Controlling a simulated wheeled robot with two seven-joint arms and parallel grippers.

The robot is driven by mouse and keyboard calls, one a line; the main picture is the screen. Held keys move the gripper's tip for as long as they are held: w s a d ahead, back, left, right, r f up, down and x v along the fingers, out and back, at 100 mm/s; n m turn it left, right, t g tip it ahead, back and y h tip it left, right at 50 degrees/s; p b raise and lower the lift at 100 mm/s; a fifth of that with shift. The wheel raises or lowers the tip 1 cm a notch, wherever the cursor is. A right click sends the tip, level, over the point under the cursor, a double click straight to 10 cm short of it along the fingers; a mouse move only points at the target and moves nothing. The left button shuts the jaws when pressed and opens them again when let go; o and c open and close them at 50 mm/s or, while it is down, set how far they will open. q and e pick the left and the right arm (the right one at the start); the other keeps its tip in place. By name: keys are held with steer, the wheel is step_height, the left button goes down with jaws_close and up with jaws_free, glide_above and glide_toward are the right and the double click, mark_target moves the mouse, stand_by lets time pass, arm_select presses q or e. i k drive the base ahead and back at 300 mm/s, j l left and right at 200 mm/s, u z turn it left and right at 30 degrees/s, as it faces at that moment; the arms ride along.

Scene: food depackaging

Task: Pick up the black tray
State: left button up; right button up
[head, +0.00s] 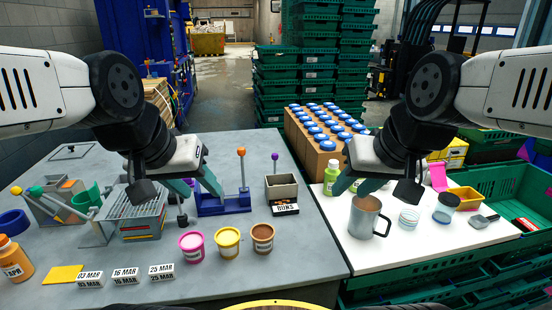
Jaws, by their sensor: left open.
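No plainly black tray stands out. The closest match is a small dark grey open tray (282,188) near the middle of the grey table, with a black label reading BUNS (285,208) at its front. My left gripper (194,186) is open and empty, above the table to the left of this tray, close to the blue stand (222,206). My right gripper (358,184) looks open and empty, to the right of the tray, above a grey metal mug (367,218). Neither gripper touches the tray.
Pink (191,246), yellow (227,242) and brown (262,239) tubs stand in front of the blue stand. A green bottle (331,176) is near my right gripper. A green crate (515,185) is at far right.

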mark_target(289, 207)
steer(key=l+u, duration=0.65)
steer(key=u, duration=0.25)
steer(key=k, duration=0.05)
